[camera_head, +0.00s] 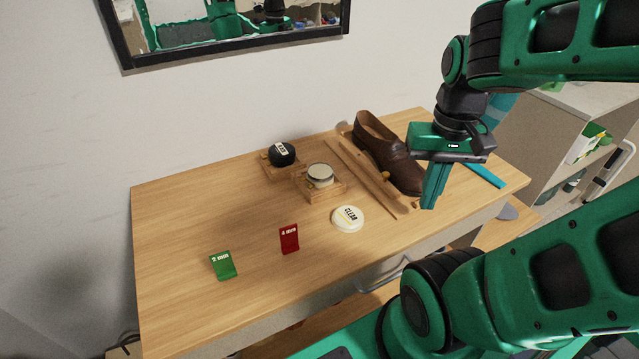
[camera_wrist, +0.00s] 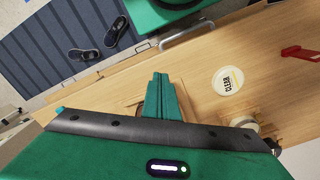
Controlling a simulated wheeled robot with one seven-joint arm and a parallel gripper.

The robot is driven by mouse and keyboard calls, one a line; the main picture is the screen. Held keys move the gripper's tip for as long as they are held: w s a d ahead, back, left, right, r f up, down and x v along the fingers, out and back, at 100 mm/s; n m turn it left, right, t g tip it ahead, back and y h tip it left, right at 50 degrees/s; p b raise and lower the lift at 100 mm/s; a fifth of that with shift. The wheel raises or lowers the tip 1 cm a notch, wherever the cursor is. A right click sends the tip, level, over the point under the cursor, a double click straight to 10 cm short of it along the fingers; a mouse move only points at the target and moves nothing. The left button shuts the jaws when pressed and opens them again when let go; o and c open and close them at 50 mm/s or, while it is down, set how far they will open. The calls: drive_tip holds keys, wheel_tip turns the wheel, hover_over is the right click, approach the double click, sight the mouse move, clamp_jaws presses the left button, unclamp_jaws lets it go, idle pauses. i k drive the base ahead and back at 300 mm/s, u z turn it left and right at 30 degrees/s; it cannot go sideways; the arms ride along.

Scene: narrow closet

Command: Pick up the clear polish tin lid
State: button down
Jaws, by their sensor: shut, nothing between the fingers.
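The clear polish tin lid (camera_head: 348,218) is a round cream-white disc with "CLEAR" printed on it. It lies flat on the table near the front edge, and it also shows in the wrist view (camera_wrist: 228,80), to the right of my fingers. My gripper (camera_head: 429,203) hangs above the table's right part, to the right of the lid and apart from it. Its green fingers (camera_wrist: 158,80) are shut together with nothing between them.
An open pale tin (camera_head: 320,175) and a black-topped tin (camera_head: 281,154) sit in wooden holders behind the lid. A brown shoe (camera_head: 388,153) and wooden rails (camera_head: 365,178) stand nearby.

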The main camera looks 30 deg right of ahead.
sight(346, 218)
drive_tip(key=k, duration=0.5)
drive_tip(key=z, duration=0.6)
drive_tip(key=k, duration=0.85)
drive_tip(key=u, duration=1.15)
drive_tip(key=i, duration=1)
drive_tip(key=z, duration=0.1)
